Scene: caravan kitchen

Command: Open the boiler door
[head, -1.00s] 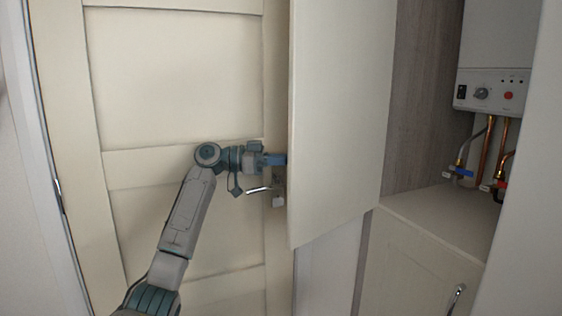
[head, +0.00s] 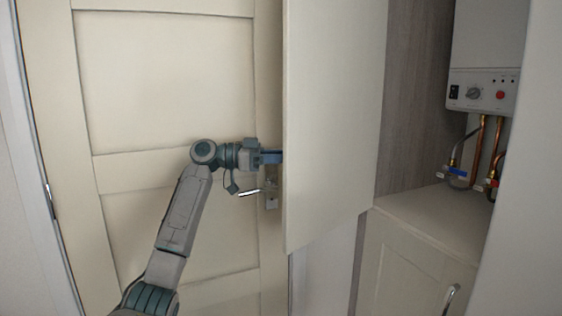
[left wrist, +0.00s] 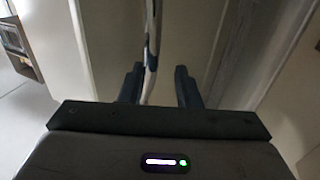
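The boiler door (head: 332,120) is a cream panel standing wide open in the head view, left of the boiler (head: 482,85), which is in plain sight in its cabinet. My left gripper (head: 274,157) is at the door's left edge, its fingertips partly hidden behind the panel. In the left wrist view a chrome bar handle (left wrist: 152,45) runs between the two fingers of the left gripper (left wrist: 160,85). The fingers are apart, with the bar nearer the left finger and a clear gap on the right. My right gripper is not in view.
A cream panelled door (head: 165,85) with a metal lever handle (head: 250,193) stands behind my left arm. Below the boiler are pipes, a shelf (head: 430,225) and a lower cupboard (head: 405,275). A pale wall (head: 535,200) borders the right.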

